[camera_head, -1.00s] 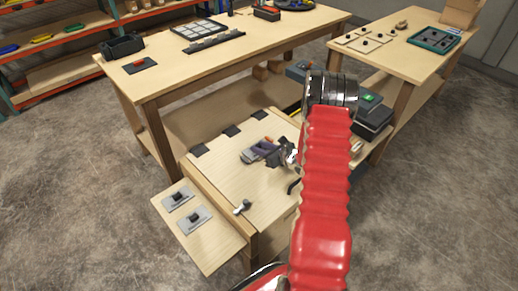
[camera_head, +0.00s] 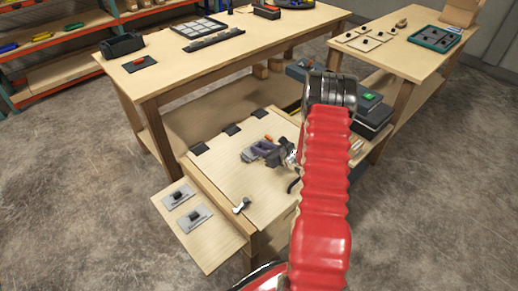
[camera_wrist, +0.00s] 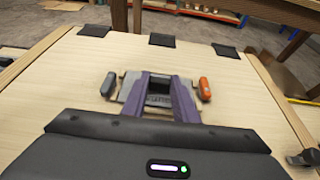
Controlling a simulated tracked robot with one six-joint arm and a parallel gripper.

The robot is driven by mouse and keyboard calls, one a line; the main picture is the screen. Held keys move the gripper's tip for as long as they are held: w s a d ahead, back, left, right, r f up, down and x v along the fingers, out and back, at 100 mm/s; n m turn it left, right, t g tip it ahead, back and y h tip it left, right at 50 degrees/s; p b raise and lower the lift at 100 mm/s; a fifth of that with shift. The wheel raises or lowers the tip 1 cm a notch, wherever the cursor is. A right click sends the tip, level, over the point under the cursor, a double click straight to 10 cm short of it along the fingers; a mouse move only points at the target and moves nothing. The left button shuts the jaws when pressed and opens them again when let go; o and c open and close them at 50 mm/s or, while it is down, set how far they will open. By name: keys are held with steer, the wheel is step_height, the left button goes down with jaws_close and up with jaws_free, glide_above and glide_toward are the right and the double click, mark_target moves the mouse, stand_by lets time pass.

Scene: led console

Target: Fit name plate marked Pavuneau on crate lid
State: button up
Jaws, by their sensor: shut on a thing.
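The crate lid (camera_head: 225,184) is a pale wooden panel with black hinges along its far edge; it also shows in the wrist view (camera_wrist: 62,85). My gripper (camera_head: 257,152), with purple fingers (camera_wrist: 160,88), is low over the middle of the lid. It is shut on a grey name plate (camera_wrist: 131,86) by its dark raised grip. The plate lies between a grey clip (camera_wrist: 108,84) at left and an orange clip (camera_wrist: 204,89) at right. The fingers hide much of the plate and its lettering; I cannot read its name or tell whether it touches the lid.
Two grey plates with black knobs (camera_head: 178,197) (camera_head: 194,219) lie on a side shelf (camera_head: 213,244) left of the crate. A metal latch (camera_head: 241,206) sits at the lid's near edge. A workbench (camera_head: 215,60) stands behind, with a second table (camera_head: 405,60) at right.

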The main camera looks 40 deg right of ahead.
steer(key=o, duration=1.1)
steer(key=v, duration=1.3)
steer(key=shift+s, duration=0.45)
